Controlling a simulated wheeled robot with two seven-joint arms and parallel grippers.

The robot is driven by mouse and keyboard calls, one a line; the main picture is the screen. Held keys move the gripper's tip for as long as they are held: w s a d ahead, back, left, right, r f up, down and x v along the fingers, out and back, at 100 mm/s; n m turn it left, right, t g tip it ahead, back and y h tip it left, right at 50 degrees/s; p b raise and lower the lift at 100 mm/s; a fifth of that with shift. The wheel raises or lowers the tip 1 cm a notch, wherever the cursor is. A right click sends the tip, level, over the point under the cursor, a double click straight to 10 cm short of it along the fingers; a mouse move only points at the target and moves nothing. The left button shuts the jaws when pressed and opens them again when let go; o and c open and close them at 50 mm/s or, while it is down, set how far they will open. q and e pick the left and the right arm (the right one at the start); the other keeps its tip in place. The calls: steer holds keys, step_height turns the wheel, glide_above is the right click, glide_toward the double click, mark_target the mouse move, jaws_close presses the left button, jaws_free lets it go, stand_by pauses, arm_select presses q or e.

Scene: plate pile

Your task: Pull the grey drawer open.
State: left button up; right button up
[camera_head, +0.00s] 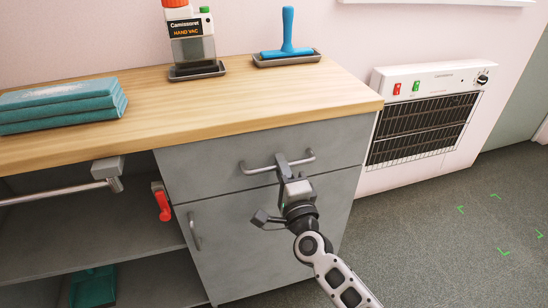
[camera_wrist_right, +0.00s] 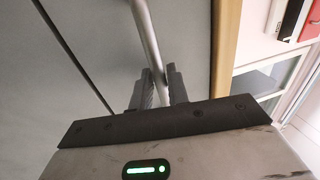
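The grey drawer (camera_head: 215,165) is the top front of the grey cabinet under the wooden worktop. It looks flush with the cabinet door (camera_head: 255,240) below. Its handle (camera_head: 255,170) is a metal bar across the front. My right gripper (camera_head: 283,166) is at the middle of this bar, with its fingers around it. In the right wrist view the handle (camera_wrist_right: 148,35) runs down between the two fingers (camera_wrist_right: 161,88), which sit close on both sides of it. The fingers hide a short part of the bar. My left gripper is not in view.
Open shelves with a red-handled item (camera_head: 161,202) are left. A wall heater (camera_head: 425,110) is right. The floor (camera_head: 440,240) there is clear.

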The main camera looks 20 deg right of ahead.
steer(key=shift+w+r, duration=0.1)
steer(key=shift+w, duration=0.2)
jaws_close()
steer(key=shift+s, duration=0.15)
